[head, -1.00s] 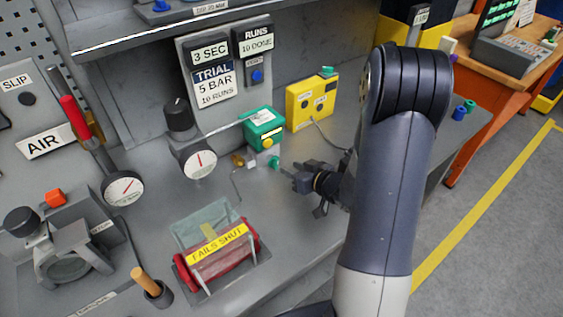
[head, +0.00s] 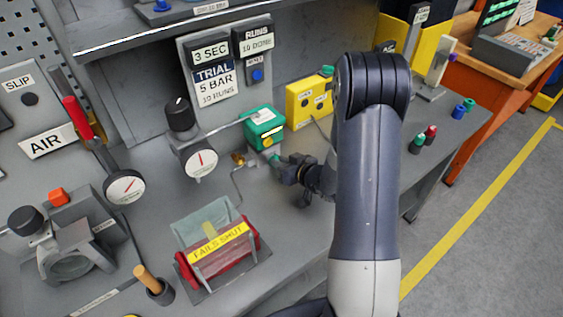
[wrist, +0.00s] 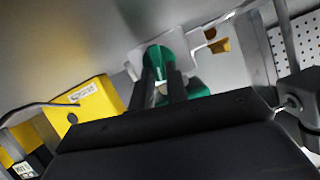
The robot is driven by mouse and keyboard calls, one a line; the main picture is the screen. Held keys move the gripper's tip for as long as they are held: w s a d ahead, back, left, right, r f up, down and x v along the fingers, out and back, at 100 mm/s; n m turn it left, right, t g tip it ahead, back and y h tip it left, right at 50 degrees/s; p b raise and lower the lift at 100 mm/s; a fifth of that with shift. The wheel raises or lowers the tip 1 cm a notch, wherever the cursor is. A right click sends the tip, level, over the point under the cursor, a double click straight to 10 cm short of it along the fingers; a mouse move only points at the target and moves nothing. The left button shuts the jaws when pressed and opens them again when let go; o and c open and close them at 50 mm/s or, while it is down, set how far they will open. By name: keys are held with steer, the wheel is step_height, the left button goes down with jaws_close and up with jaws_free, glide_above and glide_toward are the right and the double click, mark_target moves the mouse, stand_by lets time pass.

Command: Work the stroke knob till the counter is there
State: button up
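The green valve block (head: 264,128) stands on the bench with a small green knob (head: 275,160) low at its front right. I take this for the stroke knob. My gripper (head: 281,166) is right at this knob. In the wrist view its two dark fingers (wrist: 160,80) stand a little apart, with the green round knob (wrist: 158,57) at their tips. I cannot tell whether they touch it. The RUNS counter (head: 256,43) is on the grey panel; its small text seems to read "10 DONE". A card (head: 216,83) reads "TRIAL 5 BAR 10 RUNS".
A yellow box (head: 309,97) stands behind my gripper, right of the valve block. A gauge (head: 200,162) with a black knob (head: 179,113) is to the left. The clear guard marked FAILS SHUT (head: 218,244) is in front. A thin pipe (head: 237,180) runs close by.

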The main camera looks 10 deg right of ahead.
jaws_close()
steer(key=shift+f+n+b, duration=0.2)
steer(key=shift+n+b, duration=0.1)
steer(key=shift+b, duration=0.8)
steer(key=shift+a+n+h+b, duration=0.15)
steer(key=shift+n+h+b, duration=0.15)
steer(key=shift+b, duration=0.5)
steer(key=shift+s+r+b, duration=0.1)
steer(key=shift+r+b, duration=0.05)
steer(key=shift+b, duration=0.15)
steer(key=shift+r, duration=0.1)
